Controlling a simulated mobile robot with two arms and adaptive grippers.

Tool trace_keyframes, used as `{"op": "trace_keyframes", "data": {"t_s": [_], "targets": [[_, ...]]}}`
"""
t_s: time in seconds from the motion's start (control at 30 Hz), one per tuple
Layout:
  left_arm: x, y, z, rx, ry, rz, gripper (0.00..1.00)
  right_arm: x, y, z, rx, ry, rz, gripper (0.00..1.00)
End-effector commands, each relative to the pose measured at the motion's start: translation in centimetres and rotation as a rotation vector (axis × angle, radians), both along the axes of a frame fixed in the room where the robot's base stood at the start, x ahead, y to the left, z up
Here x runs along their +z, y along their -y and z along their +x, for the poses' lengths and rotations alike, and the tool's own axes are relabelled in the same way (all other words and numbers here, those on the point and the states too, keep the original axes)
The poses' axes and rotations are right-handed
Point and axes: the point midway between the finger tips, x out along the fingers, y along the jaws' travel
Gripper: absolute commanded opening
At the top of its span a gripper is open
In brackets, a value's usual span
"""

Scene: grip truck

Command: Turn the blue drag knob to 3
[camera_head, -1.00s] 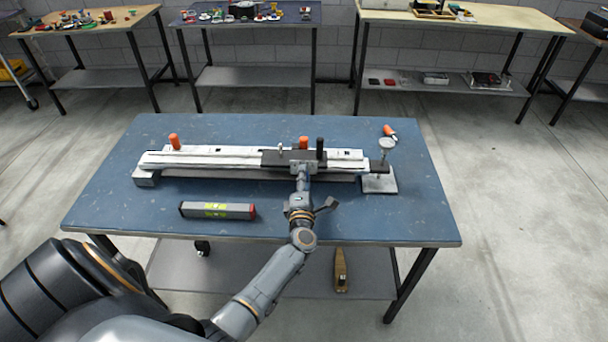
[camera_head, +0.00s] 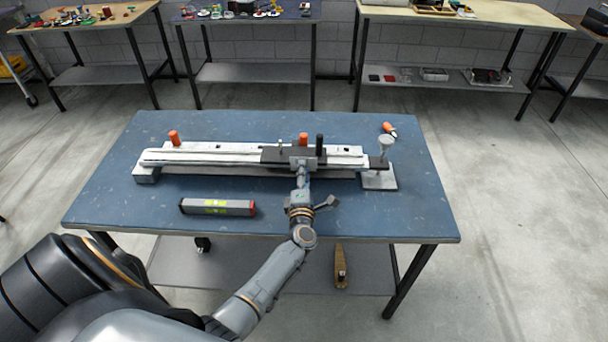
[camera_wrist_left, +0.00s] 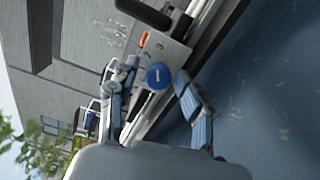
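The blue drag knob (camera_wrist_left: 158,76) is a round blue disc with a short white line, on the metal face of the long machine's carriage (camera_head: 270,156). Small digits are printed beside it, one of which looks like a 3 (camera_wrist_left: 160,46). My left gripper (camera_wrist_left: 156,72) is open, with one finger on each side of the knob in the left wrist view. Gaps show between the fingers and the knob, so I see no grip on it. In the head view the left gripper (camera_head: 303,164) is at the carriage's front and hides the knob. My right gripper is not in view.
The long machine (camera_head: 200,158) lies across the blue table (camera_head: 120,195), with orange (camera_head: 174,138) and black (camera_head: 320,145) handles standing up. A grey box with yellow-green labels (camera_head: 217,207) lies in front of it. The table's front right is clear.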

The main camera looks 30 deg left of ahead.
Motion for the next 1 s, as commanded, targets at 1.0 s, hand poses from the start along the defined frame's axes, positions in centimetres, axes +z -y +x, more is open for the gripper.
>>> {"op": "trace_keyframes", "data": {"t_s": [1.0], "targets": [[0.0, 4.2, -6.9, 0.000, 0.001, 0.001, 0.49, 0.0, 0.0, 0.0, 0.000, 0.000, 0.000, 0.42]]}}
